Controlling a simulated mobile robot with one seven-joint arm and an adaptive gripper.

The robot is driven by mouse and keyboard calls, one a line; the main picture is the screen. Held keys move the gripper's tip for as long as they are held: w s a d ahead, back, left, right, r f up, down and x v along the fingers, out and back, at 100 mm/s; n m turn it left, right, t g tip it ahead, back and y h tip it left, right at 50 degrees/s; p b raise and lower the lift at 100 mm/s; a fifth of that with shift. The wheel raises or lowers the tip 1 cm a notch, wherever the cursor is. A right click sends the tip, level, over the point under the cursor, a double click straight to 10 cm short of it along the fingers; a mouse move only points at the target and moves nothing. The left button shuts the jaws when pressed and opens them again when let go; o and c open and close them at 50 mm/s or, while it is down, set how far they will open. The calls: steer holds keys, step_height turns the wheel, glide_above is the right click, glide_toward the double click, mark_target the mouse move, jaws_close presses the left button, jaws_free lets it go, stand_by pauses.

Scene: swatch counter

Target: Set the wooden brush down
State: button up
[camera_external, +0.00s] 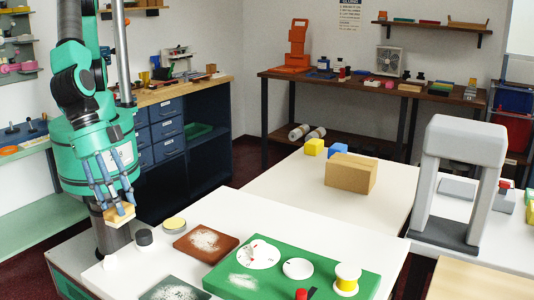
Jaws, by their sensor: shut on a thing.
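The wooden brush (119,214) is a small pale wood block at the left front of the white counter (290,185). My gripper (117,204) points down and is shut on the brush from above. The brush hangs near the counter's left corner, in front of a dark grey upright cylinder. I cannot tell from this view whether its underside touches anything.
A black-topped jar (144,239), a yellow-topped tin (175,225) and a brown board (206,243) with white powder stand right of the brush. Further right lies a green board (330,284) bearing white discs and a spool. A cardboard box (350,174) and grey arch (429,190) stand beyond.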

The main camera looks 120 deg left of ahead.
steer(key=w+a+n, duration=0.1)
steer(key=a, duration=0.4)
steer(key=w+a+n, duration=0.1)
steer(key=w+a, duration=0.1)
steer(key=a, duration=0.3)
steer(key=w+a+f+n+y, duration=0.1)
steer(key=w+a, duration=0.1)
steer(key=a, duration=0.3)
steer(key=shift+w+a, duration=0.2)
steer(key=shift+w, duration=0.05)
steer(key=a+n, duration=0.1)
steer(key=a, duration=0.4)
steer(key=w+a+f+n, duration=0.1)
steer(key=a, duration=0.5)
steer(key=a+n+y, duration=0.1)
steer(key=a, duration=0.4)
steer(key=shift+w+a+f+g, duration=0.15)
steer(key=shift+w+a+g, duration=0.15)
steer(key=shift+w+a, duration=0.05)
steer(key=s+a+f+n+y, duration=0.1)
steer(key=s+a+n, duration=0.2)
steer(key=a, duration=1.2)
steer(key=s+a+f+n+g, duration=0.1)
steer(key=s+a+n, duration=0.2)
steer(key=a, duration=1.2)
steer(key=shift+s+f+g+y+b, duration=0.15)
steer(key=shift+s+g+y+b, duration=0.2)
steer(key=shift+s, duration=0.6)
steer(key=shift+w, duration=0.1)
